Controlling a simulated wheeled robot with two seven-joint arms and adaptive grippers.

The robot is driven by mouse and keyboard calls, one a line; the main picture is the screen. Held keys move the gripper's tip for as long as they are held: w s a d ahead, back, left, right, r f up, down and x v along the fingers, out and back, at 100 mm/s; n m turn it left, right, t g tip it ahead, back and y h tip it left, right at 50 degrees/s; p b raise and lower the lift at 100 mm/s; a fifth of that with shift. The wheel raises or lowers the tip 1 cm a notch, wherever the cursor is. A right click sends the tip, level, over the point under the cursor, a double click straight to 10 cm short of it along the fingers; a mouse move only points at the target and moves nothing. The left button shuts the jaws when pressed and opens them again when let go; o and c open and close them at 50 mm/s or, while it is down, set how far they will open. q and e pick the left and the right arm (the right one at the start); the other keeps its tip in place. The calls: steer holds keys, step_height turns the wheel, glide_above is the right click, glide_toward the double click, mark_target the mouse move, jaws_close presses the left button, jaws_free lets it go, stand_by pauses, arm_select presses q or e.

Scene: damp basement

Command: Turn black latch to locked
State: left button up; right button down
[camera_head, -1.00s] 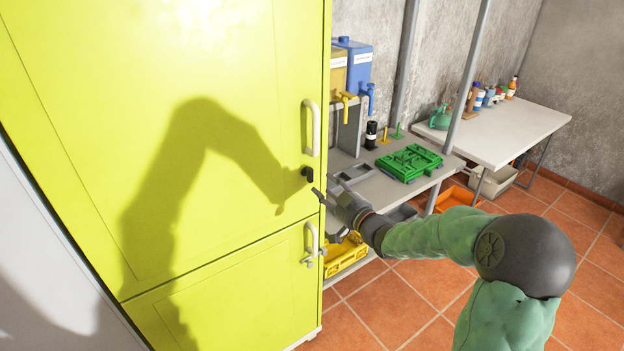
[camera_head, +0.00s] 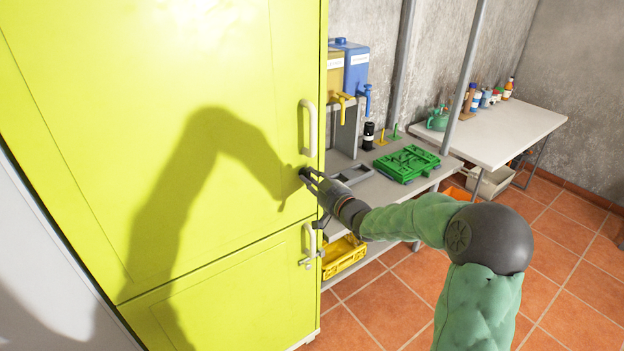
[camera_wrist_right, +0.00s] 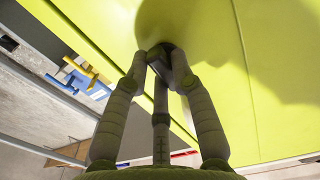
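The black latch (camera_head: 304,173) is a small dark knob on the lime-green cabinet's upper door, just below that door's pale handle. My right gripper (camera_head: 309,177) is at the latch, its fingertips close around it and covering part of it. In the right wrist view the fingertips of my right gripper (camera_wrist_right: 160,56) come together at the dark latch (camera_wrist_right: 163,47), one finger on each side. I cannot tell whether they press on it. The latch's exact angle is hidden. My left gripper is not in view.
The upper door handle (camera_head: 308,128) and the lower door handle (camera_head: 310,245) are close to my right gripper. To the right stands a grey workbench (camera_head: 374,195) with a green crate (camera_head: 407,163). A yellow crate (camera_head: 344,258) sits low beside the cabinet.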

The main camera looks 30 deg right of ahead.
steer(key=shift+m, duration=0.3)
steer(key=m+p, duration=0.4)
steer(key=m, duration=0.4)
steer(key=shift+a, duration=0.1)
steer(key=m+p, duration=0.3)
steer(key=m, duration=0.2)
steer(key=shift+a+m, duration=0.15)
steer(key=shift+m, duration=0.15)
steer(key=shift+m+p, duration=0.95)
steer(key=shift+m, duration=0.85)
steer(key=shift+a+f, duration=0.1)
steer(key=c, duration=1)
jaws_free()
steer(key=shift+c, duration=0.2)
